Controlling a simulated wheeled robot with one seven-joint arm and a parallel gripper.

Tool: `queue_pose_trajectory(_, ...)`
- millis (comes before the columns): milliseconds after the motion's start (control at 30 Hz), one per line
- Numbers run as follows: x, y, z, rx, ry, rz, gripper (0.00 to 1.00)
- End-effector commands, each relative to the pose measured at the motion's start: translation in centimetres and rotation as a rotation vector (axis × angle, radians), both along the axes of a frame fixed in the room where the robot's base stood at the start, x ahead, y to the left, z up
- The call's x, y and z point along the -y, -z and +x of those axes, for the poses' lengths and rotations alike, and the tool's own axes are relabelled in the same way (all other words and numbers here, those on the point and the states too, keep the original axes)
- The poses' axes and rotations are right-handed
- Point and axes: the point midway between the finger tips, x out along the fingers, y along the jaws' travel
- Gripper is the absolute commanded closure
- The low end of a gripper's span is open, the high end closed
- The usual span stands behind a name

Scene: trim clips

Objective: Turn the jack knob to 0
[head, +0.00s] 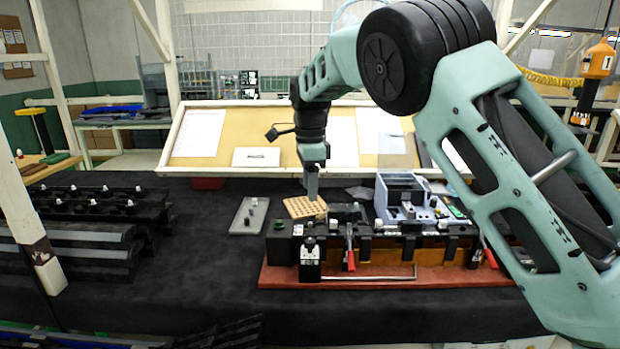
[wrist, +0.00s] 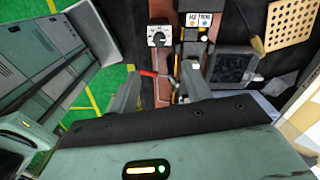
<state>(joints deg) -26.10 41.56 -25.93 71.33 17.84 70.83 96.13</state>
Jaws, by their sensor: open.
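In the wrist view a dark round knob (wrist: 158,39) sits on a white dial plate at the upper middle. Its pointer and numbers are too small to read. In the head view a black block (head: 309,262) with a small knob on top stands at the front of the fixture; I cannot tell if it is the same part. My gripper (head: 312,196) points down above the pegboard area in the head view. In the wrist view my gripper (wrist: 160,84) is open, its two fingers apart with nothing held. The knob lies beyond the fingertips, apart from them.
A red-handled lever (head: 350,258) stands on the fixture's red-brown base (head: 400,274). A pegboard (head: 304,208), a grey plate (head: 249,215) and a grey-blue machine (head: 402,195) stand behind. Black rails (head: 85,235) fill the left. Dark table is clear between rails and fixture.

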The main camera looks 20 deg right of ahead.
Motion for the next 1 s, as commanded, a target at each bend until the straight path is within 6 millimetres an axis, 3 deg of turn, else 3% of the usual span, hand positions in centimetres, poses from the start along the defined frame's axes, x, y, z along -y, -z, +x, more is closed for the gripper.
queue_pose_trajectory(200,0.0,-2.4,0.0,0.001,0.000,0.001,0.52)
queue_pose_trajectory(667,-0.1,-2.7,-0.2,-0.002,-0.008,0.004,0.52)
queue_pose_trajectory(833,-1.8,-2.4,-3.7,-0.012,-0.227,0.064,0.52)
queue_pose_trajectory(1000,-5.4,-1.6,-11.1,-0.003,-0.658,0.142,0.52)
